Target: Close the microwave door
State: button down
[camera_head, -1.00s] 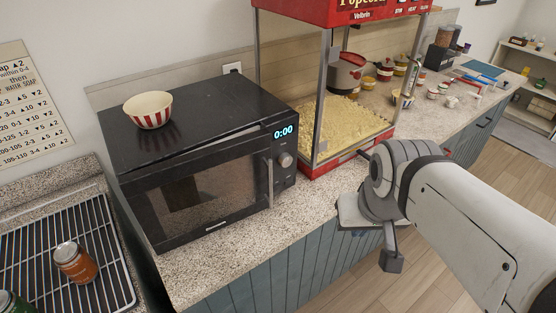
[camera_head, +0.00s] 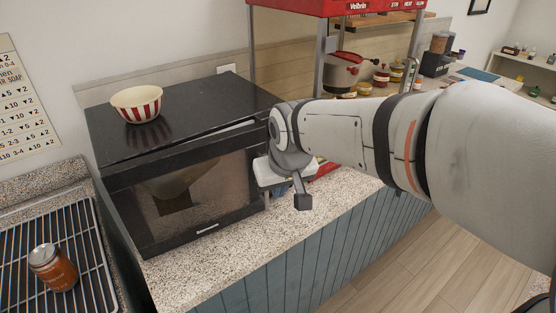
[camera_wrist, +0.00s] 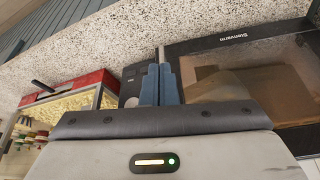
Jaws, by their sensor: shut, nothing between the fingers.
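The black microwave (camera_head: 215,98) stands on the counter. Its door (camera_head: 226,187) is slightly ajar, with a narrow gap along its top edge. My gripper (camera_head: 285,168) is at the door's right edge, in front of the control panel side, and hides the handle and display there. In the wrist view, my gripper's blue-grey fingers (camera_wrist: 160,72) are together and empty. They overlap the control panel (camera_wrist: 134,78) beside the door handle (camera_wrist: 161,54); contact cannot be told. The door (camera_wrist: 245,72) fills the right of that view.
A striped bowl (camera_head: 137,104) sits on the microwave. A red popcorn machine (camera_head: 340,8) stands to its right, partly behind my arm. The counter front (camera_head: 230,255) is clear.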

jog(key=w+a+f+p, duration=0.1)
jog(key=w+a+f, duration=0.1)
jog(key=w+f, duration=0.3)
jog(key=shift+w+f, duration=0.25)
jog(key=shift+w, duration=0.2)
